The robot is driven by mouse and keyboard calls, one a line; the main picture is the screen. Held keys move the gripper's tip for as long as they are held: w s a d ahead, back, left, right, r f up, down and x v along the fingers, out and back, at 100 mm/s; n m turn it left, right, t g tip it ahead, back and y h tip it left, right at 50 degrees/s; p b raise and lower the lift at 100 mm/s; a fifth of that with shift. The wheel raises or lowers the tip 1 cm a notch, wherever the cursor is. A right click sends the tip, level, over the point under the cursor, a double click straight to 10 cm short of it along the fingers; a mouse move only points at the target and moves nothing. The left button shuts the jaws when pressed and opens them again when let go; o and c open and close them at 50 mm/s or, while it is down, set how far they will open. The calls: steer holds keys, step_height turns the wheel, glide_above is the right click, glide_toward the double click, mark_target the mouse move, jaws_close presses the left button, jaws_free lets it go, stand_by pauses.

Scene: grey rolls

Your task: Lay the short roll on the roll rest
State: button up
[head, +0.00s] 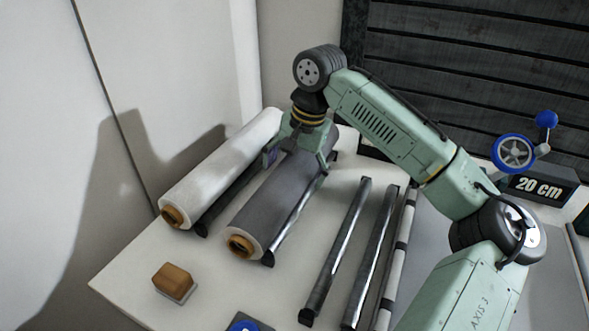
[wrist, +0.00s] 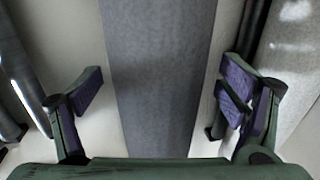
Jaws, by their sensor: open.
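A grey roll (head: 270,205) with an orange-brown core lies on dark rails, slanting away from the near end; it seems a little shorter than the white roll beside it. My gripper (head: 297,163) is over its far half, pointing down, with one finger on each side. In the wrist view the grey roll (wrist: 163,60) runs between the open fingers (wrist: 163,88), with a gap on both sides; neither finger visibly touches it. Two bare parallel metal rails, seemingly the roll rest (head: 338,252), stand empty to the right of the grey roll.
A white roll (head: 222,165) lies close on the left, also at the right of the wrist view (wrist: 295,60). A striped bar (head: 398,255) runs beside the empty rails. A wooden block (head: 172,279) sits near the front left. A "20 cm" sign (head: 540,187) stands at right.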

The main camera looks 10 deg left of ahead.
steer(key=r, duration=0.4)
steer(key=d+r, duration=0.1)
steer(key=r, duration=0.3)
steer(key=d+r, duration=0.1)
steer(key=r, duration=0.2)
steer(key=shift+s+d+r, duration=0.15)
steer(key=shift+s+r, duration=0.05)
steer(key=shift+r, duration=0.2)
steer(key=shift+s+f, duration=0.1)
